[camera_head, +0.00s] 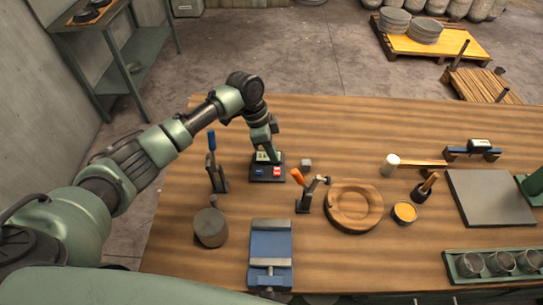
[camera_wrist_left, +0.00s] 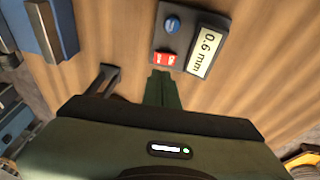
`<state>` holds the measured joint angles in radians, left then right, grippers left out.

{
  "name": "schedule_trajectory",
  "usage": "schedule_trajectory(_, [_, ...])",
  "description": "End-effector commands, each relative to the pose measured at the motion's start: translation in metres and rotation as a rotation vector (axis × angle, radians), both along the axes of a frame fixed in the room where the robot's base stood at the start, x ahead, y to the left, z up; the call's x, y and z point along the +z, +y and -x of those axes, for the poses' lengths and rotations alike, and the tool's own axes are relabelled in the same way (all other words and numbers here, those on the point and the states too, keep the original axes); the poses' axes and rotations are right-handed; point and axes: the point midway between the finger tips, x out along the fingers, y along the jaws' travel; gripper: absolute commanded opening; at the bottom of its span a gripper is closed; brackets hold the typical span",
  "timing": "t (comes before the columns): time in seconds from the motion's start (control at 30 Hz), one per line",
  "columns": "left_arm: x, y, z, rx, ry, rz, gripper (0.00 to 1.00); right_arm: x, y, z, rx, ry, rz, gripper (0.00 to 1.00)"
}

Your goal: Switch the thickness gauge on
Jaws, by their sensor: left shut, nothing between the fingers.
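The thickness gauge (camera_head: 254,176) is a dark box on the wooden table, behind the blue vise. In the left wrist view the gauge (camera_wrist_left: 188,45) shows a lit display (camera_wrist_left: 205,51) reading 0.6 mm, a blue knob (camera_wrist_left: 172,24) and a red switch (camera_wrist_left: 165,59) with white marks. My left gripper (camera_head: 267,153) reaches down over the gauge in the head view, covering part of it. In the left wrist view the shut, empty green fingers (camera_wrist_left: 162,78) end right beside the red switch. Contact cannot be told. My right gripper is not in view.
A blue-handled toggle clamp (camera_head: 213,165) stands left of the gauge and an orange-handled one (camera_head: 302,190) at its front right.

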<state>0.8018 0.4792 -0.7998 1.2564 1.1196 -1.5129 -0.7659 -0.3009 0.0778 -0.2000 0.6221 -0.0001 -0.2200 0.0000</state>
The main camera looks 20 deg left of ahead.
Motion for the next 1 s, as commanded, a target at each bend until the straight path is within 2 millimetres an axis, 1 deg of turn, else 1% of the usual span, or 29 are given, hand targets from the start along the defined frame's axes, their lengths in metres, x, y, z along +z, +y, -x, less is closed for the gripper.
schedule_trajectory(0.03, [0.003,0.005,-0.003,0.002,-0.007,-0.001,0.00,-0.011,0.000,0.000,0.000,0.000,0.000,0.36])
schedule_trajectory(0.1, [0.017,0.010,-0.005,0.002,-0.007,-0.003,0.00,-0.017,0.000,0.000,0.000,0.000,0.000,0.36])
schedule_trajectory(0.3, [0.053,0.023,-0.010,0.003,-0.008,-0.002,0.00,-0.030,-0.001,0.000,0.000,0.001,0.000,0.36])
schedule_trajectory(0.43, [0.070,0.029,-0.012,0.003,-0.007,-0.002,0.00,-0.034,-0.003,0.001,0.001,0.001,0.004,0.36])
schedule_trajectory(0.63, [0.080,0.032,-0.012,0.004,-0.005,-0.002,0.00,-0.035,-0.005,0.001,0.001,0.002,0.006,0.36])
schedule_trajectory(1.0, [0.080,0.032,-0.012,0.003,-0.005,-0.002,0.00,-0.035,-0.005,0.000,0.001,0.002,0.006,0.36])
